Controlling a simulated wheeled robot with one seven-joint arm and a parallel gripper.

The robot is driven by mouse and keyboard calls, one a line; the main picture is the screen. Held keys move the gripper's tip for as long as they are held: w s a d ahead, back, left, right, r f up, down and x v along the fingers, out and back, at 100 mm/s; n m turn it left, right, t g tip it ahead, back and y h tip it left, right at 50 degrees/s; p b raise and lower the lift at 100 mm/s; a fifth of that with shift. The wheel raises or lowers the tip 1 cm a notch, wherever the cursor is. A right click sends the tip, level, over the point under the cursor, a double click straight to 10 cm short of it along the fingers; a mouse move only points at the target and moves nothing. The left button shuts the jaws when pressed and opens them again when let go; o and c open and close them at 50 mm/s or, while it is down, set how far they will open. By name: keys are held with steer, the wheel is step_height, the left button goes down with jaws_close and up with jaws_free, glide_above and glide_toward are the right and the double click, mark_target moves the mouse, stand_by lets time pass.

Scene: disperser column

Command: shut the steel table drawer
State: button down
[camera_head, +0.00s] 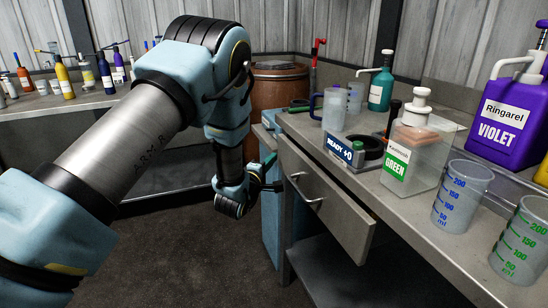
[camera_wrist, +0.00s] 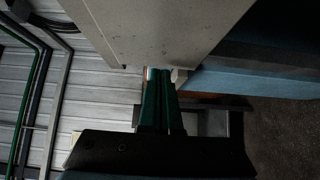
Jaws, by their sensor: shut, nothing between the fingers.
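The steel table (camera_head: 400,208) runs along the right side in the head view. Its grey drawer (camera_head: 335,208) stands partly out from under the tabletop, with a curved metal handle (camera_head: 305,188) on its front. My gripper (camera_head: 274,186) is low beside the left end of the drawer front, left of the handle. In the wrist view my gripper (camera_wrist: 158,76) shows green fingers, shut with nothing between them. A pale grey panel (camera_wrist: 150,28) lies just beyond the fingertips; I cannot tell whether they touch it. The inside of the drawer is hidden.
On the tabletop stand a green-labelled container (camera_head: 415,150), a measuring beaker (camera_head: 461,198), a violet jug (camera_head: 500,115) and a READY sign (camera_head: 341,150). The dark floor (camera_head: 190,255) in front is clear.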

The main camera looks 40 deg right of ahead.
mark_target(285, 161)
steer(key=shift+s+d, duration=0.2)
steer(key=shift+d, duration=0.2)
steer(key=shift+d+f+b, duration=0.1)
steer(key=shift+d+b, duration=0.15)
steer(key=shift+b, duration=0.1)
steer(key=d+b, duration=0.1)
steer(key=s+d+b, duration=0.1)
steer(key=d+b, duration=0.1)
steer(key=d, duration=0.1)
steer(key=shift+s, duration=0.35)
steer(key=shift+s+d+r, duration=0.15)
steer(key=shift+r, duration=0.1)
